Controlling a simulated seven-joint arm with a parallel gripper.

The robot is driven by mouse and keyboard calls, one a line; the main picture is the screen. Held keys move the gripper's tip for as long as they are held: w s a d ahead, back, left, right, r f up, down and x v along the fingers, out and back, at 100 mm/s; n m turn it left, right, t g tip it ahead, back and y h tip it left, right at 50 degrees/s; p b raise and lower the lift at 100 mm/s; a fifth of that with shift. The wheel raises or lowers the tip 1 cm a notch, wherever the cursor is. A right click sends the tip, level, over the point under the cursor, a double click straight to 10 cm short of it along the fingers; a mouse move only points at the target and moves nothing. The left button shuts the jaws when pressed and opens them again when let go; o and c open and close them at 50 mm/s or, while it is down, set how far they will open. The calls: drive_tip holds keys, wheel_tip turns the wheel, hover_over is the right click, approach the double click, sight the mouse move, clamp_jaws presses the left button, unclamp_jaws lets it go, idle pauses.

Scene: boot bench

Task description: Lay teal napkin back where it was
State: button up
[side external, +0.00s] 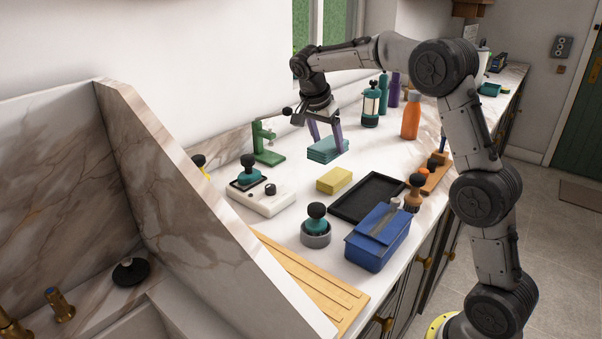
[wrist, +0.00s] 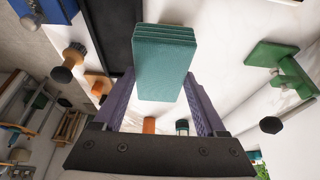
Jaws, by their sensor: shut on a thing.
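The teal napkin (side external: 328,150) is a folded, layered block in the side view. My gripper (side external: 326,140) is over it, with one purple finger at each side. In the wrist view the napkin (wrist: 165,62) lies between the two purple fingers of my gripper (wrist: 165,95), and my gripper is shut on it. I cannot tell for sure whether its underside touches the counter or is slightly above it.
A yellow block (side external: 334,180) lies in front of the napkin. A green stand (side external: 268,150) is to the left. A black tray (side external: 367,198) and a blue box (side external: 377,240) are nearer the front. An orange bottle (side external: 411,117) and a teal-topped jar (side external: 371,106) stand behind to the right.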

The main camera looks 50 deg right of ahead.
drive_tip(key=w+d+f, duration=0.1)
drive_tip(key=w+f, duration=0.1)
drive_tip(key=w, duration=0.1)
drive_tip(key=w+d+f, duration=0.1)
drive_tip(key=w+f, duration=0.2)
drive_tip(key=w, duration=0.1)
drive_tip(key=w+d+f, duration=0.2)
drive_tip(key=w+f, duration=0.1)
drive_tip(key=w, duration=0.1)
drive_tip(key=shift+w+d+f, duration=0.1)
drive_tip(key=shift+w+f, duration=0.05)
drive_tip(key=shift+w+d+f, duration=0.25)
drive_tip(key=shift+w+f, duration=0.4)
drive_tip(key=shift+f, duration=1.65)
drive_tip(key=shift+f, duration=0.1)
drive_tip(key=o, duration=1.4)
drive_tip(key=shift+f, duration=0.1)
drive_tip(key=v, duration=1.2)
drive_tip(key=shift+r, duration=0.3)
